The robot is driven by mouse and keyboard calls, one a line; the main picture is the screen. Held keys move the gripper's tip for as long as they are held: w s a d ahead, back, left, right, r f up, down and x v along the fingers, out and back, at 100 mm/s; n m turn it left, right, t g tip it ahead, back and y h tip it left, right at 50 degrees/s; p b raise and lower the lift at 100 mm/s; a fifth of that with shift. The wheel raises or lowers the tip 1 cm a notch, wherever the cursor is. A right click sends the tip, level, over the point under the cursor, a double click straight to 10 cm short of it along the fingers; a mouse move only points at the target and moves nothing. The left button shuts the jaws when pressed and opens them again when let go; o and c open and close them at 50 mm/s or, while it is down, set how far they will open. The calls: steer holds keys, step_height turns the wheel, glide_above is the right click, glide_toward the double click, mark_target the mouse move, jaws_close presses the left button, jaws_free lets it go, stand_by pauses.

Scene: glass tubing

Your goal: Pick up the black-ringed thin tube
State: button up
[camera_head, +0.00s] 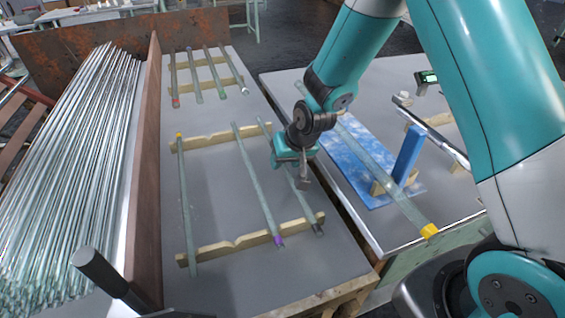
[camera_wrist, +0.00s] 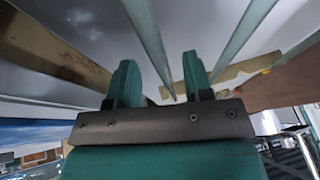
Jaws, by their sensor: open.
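The thin tube with a dark, black-looking ring (camera_head: 312,217) at its near end lies across the two wooden bars of the near rack, as the rightmost of three tubes. My gripper (camera_head: 303,181) is over the middle of this tube and hides part of it. In the wrist view, my gripper (camera_wrist: 159,62) has its two teal fingers apart, with nothing held. A tube (camera_wrist: 150,42) passes through the view between the fingers, apparently below them. I cannot see its ring there, nor tell the exact height gap.
A purple-ringed tube (camera_head: 258,188) lies just left, and a yellow-ringed tube (camera_head: 185,205) farther left. A far rack holds several tubes (camera_head: 196,78). A brown wall (camera_head: 147,160) borders a pile of tubes. A second table on the right bears a blue board (camera_head: 350,150).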

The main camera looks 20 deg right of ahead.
steer(key=shift+f, duration=0.15)
steer(key=shift+c, duration=0.2)
jaws_close()
